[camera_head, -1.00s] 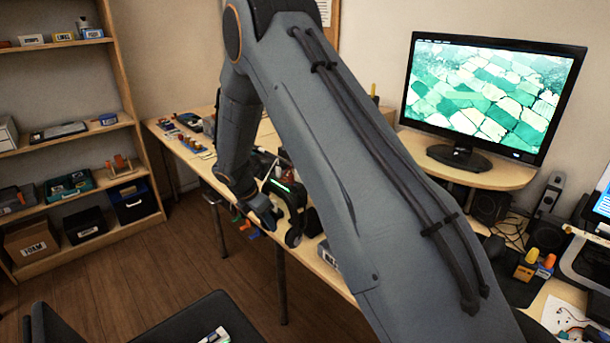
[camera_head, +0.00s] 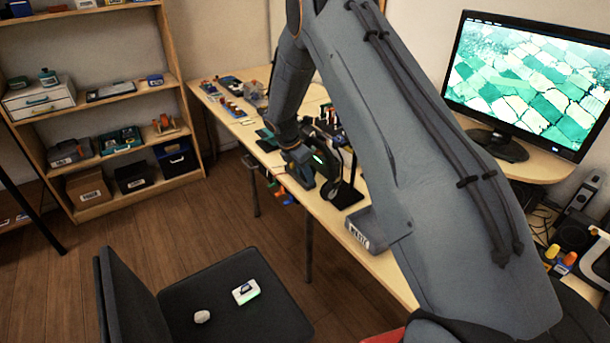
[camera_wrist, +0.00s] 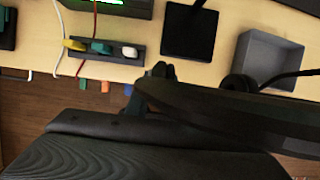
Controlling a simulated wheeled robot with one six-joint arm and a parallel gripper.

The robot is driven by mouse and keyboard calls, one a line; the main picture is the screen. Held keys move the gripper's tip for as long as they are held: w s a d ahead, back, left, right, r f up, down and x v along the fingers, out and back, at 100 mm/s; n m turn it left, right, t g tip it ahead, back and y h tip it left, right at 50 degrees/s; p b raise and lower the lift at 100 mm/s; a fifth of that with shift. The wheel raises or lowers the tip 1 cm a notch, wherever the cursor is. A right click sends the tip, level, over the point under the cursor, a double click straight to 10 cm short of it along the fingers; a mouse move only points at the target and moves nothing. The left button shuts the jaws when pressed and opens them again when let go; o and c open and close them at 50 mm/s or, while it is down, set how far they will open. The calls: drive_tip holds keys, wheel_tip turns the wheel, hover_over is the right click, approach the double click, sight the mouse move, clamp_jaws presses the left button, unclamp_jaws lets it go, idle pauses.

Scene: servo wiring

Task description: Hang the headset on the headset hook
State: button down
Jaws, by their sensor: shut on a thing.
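My gripper (camera_head: 303,168) is at the table's front edge, shut on the dark headset (camera_head: 334,160). Its fingers also show in the wrist view (camera_wrist: 152,86), partly hidden by dark parts close to the camera. In the wrist view a dark curved band of the headset (camera_wrist: 225,105) stretches to the right, with a rounded dark part above it. A black square base with a thin post, which looks like the headset hook's stand (camera_wrist: 188,32), is on the table just beyond; its base also shows in the head view (camera_head: 347,196). Its upper part is hard to make out. The headset is apart from the base.
A grey bin (camera_wrist: 268,60) is right of the black base. A strip with coloured plugs (camera_wrist: 105,48) is to its left. Several coloured tabs hang at the table's front edge. A black chair (camera_head: 235,300) stands in front, with small items on its seat.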

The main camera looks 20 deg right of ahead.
drive_tip(key=shift+w+d+r, duration=0.1)
drive_tip(key=shift+d+r, duration=0.05)
drive_tip(key=shift+r, duration=0.05)
drive_tip(key=shift+w+d+f+b, duration=0.4)
drive_tip(key=shift+w+d, duration=0.2)
drive_tip(key=shift+d, duration=1.1)
drive_tip(key=shift+w+d+f+b, duration=0.25)
drive_tip(key=shift+w+d+b, duration=0.35)
drive_tip(key=shift+d, duration=1.05)
drive_tip(key=shift+w+d+f+b, duration=0.4)
drive_tip(key=shift+w+d, duration=0.25)
drive_tip(key=shift+d, duration=1.05)
drive_tip(key=c, duration=1.4)
unclamp_jaws()
drive_tip(key=shift+c, duration=0.2)
